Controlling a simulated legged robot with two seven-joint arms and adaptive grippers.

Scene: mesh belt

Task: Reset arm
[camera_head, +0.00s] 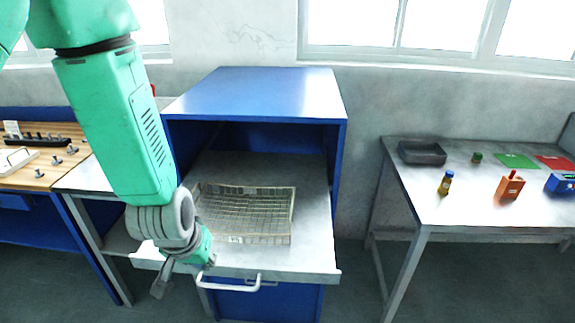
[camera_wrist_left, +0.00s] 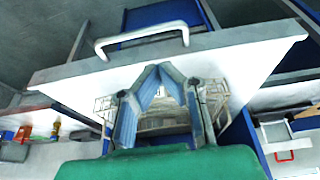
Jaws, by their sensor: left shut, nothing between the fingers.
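My left arm comes in from the upper left in the head view. My left gripper (camera_head: 160,286) hangs at the front left edge of the pulled-out shelf (camera_head: 312,252). In the left wrist view the two fingers of my left gripper (camera_wrist_left: 158,70) meet at their tips, with nothing between them. The shelf's white handle (camera_wrist_left: 143,38) shows beyond the fingertips. My right gripper is in neither view.
A wire basket (camera_head: 243,215) sits on the shelf of the blue cabinet (camera_head: 255,92). The right table (camera_head: 460,212) holds a dark tray (camera_head: 422,153), a small bottle (camera_head: 445,183) and an orange block (camera_head: 509,187). A wooden-topped bench (camera_head: 42,178) stands at left.

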